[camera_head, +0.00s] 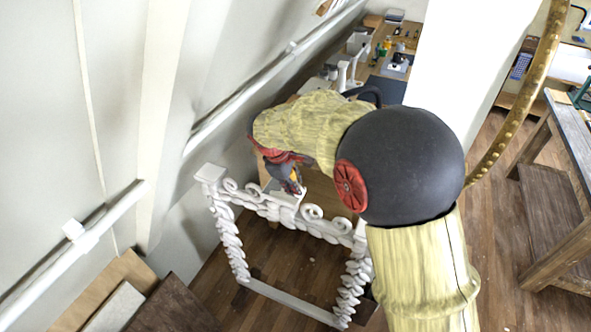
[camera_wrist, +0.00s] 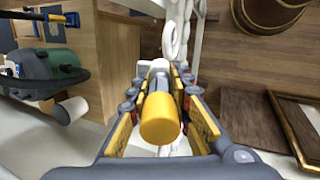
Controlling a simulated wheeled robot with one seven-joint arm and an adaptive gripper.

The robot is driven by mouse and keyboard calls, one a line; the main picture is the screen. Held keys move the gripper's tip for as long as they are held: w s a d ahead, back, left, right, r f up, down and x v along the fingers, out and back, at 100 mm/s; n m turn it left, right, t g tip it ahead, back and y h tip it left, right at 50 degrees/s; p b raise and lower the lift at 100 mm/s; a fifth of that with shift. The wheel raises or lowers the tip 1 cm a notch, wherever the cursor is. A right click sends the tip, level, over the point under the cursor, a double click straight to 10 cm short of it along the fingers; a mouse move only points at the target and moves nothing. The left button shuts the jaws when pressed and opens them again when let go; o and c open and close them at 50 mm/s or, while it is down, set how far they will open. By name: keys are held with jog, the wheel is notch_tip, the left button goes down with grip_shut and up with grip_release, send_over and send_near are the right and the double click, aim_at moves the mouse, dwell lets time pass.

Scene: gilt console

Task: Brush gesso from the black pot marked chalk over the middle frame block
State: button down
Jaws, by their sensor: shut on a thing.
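My gripper (camera_head: 287,182) is at the top rail of a white ornate frame (camera_head: 318,228), just above a pale block (camera_head: 284,196) near the rail's middle. In the wrist view my gripper (camera_wrist: 158,82) is shut on a brush with a thick yellow handle (camera_wrist: 160,120). The handle's end faces the camera. The brush's far end is hidden by the handle, so I cannot tell whether it touches the block. Part of the white frame (camera_wrist: 175,38) shows beyond it. I cannot make out a black pot marked chalk in either view.
A wooden workbench (camera_head: 372,22) with many small items stands at the back. A side table (camera_head: 552,165) is at the right. Boards (camera_head: 125,300) lean at the lower left, by the wall. The wrist view shows a green rounded object (camera_wrist: 50,68) at left and a brown tub (camera_wrist: 270,14).

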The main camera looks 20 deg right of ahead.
jog(key=shift+p+v, duration=0.45)
jog(key=shift+v, duration=0.75)
jog(key=shift+w+d+r+p, duration=0.1)
jog(key=shift+d+r+p, duration=0.1)
jog(key=shift+r+p, duration=0.95)
jog(key=shift+r+b, duration=0.15)
jog(key=shift+b, duration=0.15)
